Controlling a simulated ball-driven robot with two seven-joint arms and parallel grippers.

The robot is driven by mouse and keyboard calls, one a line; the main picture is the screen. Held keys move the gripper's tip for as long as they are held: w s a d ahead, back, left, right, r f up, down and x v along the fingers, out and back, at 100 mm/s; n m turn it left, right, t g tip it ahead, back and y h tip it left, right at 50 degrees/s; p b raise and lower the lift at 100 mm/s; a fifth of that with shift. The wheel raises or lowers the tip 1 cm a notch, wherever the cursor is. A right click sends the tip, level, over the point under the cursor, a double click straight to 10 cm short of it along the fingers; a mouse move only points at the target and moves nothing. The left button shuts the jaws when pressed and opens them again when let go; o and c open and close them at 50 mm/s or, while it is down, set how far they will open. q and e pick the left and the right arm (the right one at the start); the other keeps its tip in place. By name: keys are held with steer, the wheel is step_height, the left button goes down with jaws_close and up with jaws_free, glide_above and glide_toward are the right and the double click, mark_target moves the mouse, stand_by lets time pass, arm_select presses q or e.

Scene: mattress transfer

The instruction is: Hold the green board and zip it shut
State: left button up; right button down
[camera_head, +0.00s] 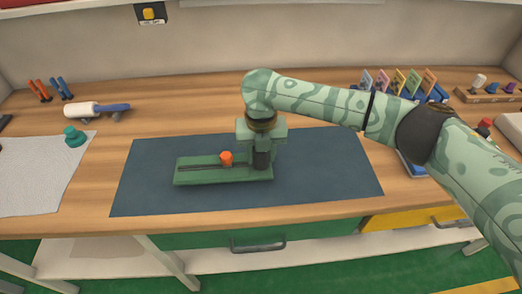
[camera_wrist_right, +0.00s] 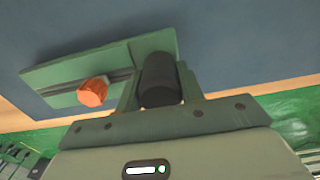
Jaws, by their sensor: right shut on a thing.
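The green board (camera_head: 220,177) lies flat on a dark blue mat (camera_head: 140,185), with a dark slot along it. An orange knob (camera_head: 226,158) stands at the slot, a little right of the board's middle; it also shows in the wrist view (camera_wrist_right: 92,92). A black post (camera_head: 262,159) stands at the board's right end. My right gripper (camera_head: 261,148) points down over that end and is shut on the post, which shows between its fingers in the wrist view (camera_wrist_right: 159,78). The knob is apart from the fingers. My left gripper is not in view.
A green stopper-like object (camera_head: 75,137) sits by a pale cloth (camera_head: 40,175) on the left. A white roller (camera_head: 95,109) and orange and blue tools (camera_head: 50,88) lie behind. Colored cards (camera_head: 398,82) stand at the back right. The mat around the board is clear.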

steer(key=shift+f+b, duration=0.4)
steer(key=shift+f, duration=0.8)
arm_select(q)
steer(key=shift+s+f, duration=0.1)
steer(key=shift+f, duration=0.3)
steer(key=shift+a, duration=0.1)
